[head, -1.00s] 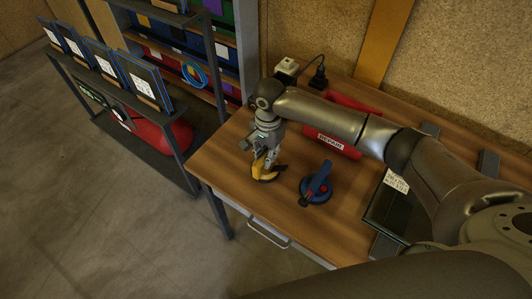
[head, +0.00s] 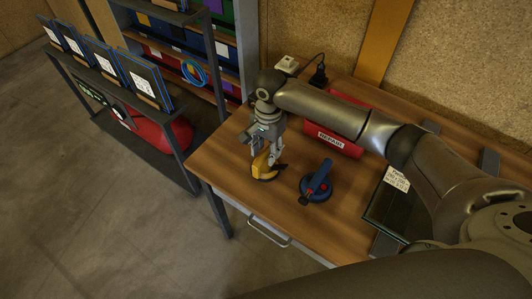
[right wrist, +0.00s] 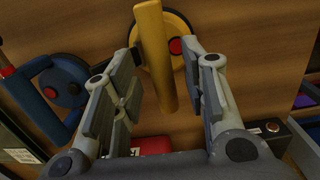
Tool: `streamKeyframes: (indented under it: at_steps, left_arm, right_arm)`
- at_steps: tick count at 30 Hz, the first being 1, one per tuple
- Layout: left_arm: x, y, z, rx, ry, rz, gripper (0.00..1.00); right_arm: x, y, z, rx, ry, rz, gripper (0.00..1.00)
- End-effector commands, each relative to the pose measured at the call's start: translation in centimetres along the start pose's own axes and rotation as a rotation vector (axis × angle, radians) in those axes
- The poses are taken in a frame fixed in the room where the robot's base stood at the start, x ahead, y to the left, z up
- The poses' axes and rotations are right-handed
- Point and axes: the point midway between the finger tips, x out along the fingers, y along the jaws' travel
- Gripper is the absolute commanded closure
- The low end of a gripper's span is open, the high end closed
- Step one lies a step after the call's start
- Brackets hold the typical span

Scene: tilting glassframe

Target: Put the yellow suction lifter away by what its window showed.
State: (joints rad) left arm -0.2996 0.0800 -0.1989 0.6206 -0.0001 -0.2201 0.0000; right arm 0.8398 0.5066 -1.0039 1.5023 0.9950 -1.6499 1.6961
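The yellow suction lifter (head: 262,168) rests on the wooden table near its left front edge. In the right wrist view its yellow handle (right wrist: 153,58) runs between my fingers, and a round red spot shows on its yellow-rimmed dark disc. My right gripper (head: 273,160) is directly above it, pointing down. In the right wrist view the gripper (right wrist: 163,95) is open, with a gap on both sides of the handle. The red bin (head: 335,138) labelled REPAIR stands behind, partly hidden by my right arm. My left gripper is not in view.
A blue suction lifter (head: 317,182) with a red knob stands just right of the yellow one. A dark glass pane (head: 392,212) with a label lies at the right. A rack (head: 70,62) of panes stands left, beyond a floor gap. Sockets sit at the back.

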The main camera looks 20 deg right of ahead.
Motion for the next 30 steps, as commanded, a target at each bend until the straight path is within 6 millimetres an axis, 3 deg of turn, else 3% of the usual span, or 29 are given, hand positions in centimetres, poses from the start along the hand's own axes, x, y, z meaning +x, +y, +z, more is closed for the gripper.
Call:
streamKeyframes:
  at_steps: [6, 13, 18, 30]
  left_arm:
    - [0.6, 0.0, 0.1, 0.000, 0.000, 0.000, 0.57]
    - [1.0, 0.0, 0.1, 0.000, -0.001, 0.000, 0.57]
    - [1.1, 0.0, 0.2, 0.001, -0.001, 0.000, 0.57]
    - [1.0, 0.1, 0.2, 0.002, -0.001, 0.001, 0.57]
  right_arm:
    - [-4.8, -0.1, 0.0, -0.002, 0.002, -0.005, 0.60]
    - [-8.7, -0.1, 0.0, 0.000, 0.001, -0.003, 0.60]
    - [-10.0, -0.1, 0.0, 0.000, 0.001, -0.002, 0.60]
    - [-10.1, -0.1, 0.0, 0.000, 0.000, -0.001, 0.60]
